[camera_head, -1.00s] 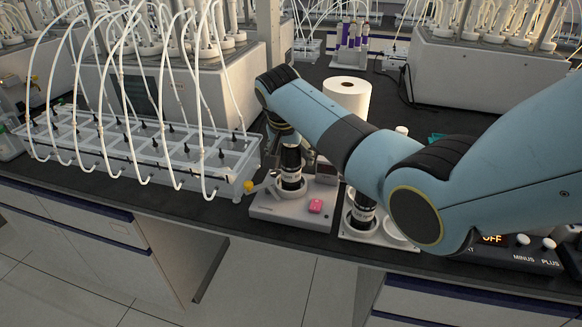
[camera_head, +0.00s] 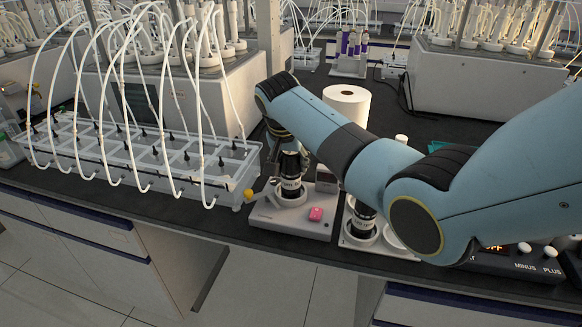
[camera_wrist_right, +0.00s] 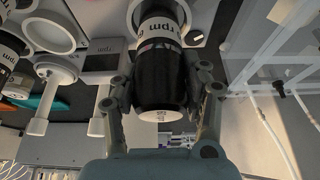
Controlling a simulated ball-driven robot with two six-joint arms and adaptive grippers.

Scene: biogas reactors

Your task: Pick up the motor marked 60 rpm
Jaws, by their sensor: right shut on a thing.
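A black cylindrical motor (camera_head: 290,172) with a white label band stands upright at the white ring of a pale base plate (camera_head: 280,218). In the right wrist view the motor (camera_wrist_right: 160,75) fills the middle; "rpm" shows on its label, but I cannot read the number surely. My right gripper (camera_wrist_right: 162,88) is shut on the motor, one finger on each side. In the head view its fingers are mostly hidden behind my arm. A second black motor (camera_head: 362,217), also with a label band, stands to the right in its own pale holder and shows at the wrist view's left edge (camera_wrist_right: 8,52). My left gripper is out of view.
A pink button (camera_head: 316,214) sits on the base plate. A white paper roll (camera_head: 346,103) stands behind my arm. A control box (camera_head: 530,262) is at the right near the bench edge.

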